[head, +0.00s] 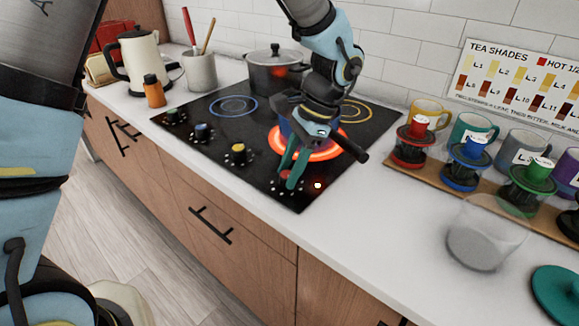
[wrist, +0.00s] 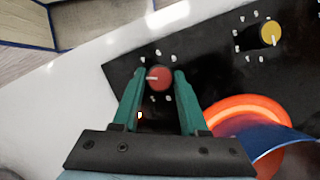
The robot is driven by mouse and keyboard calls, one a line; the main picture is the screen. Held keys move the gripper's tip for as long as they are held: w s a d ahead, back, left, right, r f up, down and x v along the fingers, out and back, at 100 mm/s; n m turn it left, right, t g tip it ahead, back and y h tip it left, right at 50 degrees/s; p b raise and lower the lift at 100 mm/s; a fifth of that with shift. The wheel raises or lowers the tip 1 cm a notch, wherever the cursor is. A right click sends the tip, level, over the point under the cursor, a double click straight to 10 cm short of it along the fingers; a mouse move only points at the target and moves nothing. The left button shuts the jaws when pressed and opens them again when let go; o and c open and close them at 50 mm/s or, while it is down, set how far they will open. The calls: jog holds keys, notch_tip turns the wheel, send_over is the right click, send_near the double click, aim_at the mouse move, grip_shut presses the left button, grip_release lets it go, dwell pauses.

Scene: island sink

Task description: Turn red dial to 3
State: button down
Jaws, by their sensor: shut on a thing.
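The red dial (wrist: 158,78) sits at the front right corner of the black cooktop (head: 200,140). My gripper (wrist: 159,80) reaches down with its green fingers on either side of the dial and is shut on it. In the head view, my gripper (head: 289,179) mostly hides the dial. The dial's white mark points left in the wrist view. Small white marks ring the dial, too small to read. The burner ring (head: 338,152) behind it glows red-orange. A small light (head: 318,185) glows on the cooktop right of the gripper.
A blue pan (wrist: 270,143) sits on the glowing burner, close to my gripper. A yellow dial (head: 238,153), a blue dial (head: 201,132) and a green dial (head: 171,116) line the front edge. A grey pot (head: 273,75) stands behind. A clear container (head: 485,240) stands right.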

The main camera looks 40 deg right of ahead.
dwell(0.4)
jog(key=shift+c, duration=2.2)
grip_release()
jog(key=b+v, duration=0.2)
jog(key=v, duration=0.8)
jog(key=shift+r, duration=0.4)
jog(key=shift+s+d, duration=0.1)
jog(key=shift+d, duration=0.05)
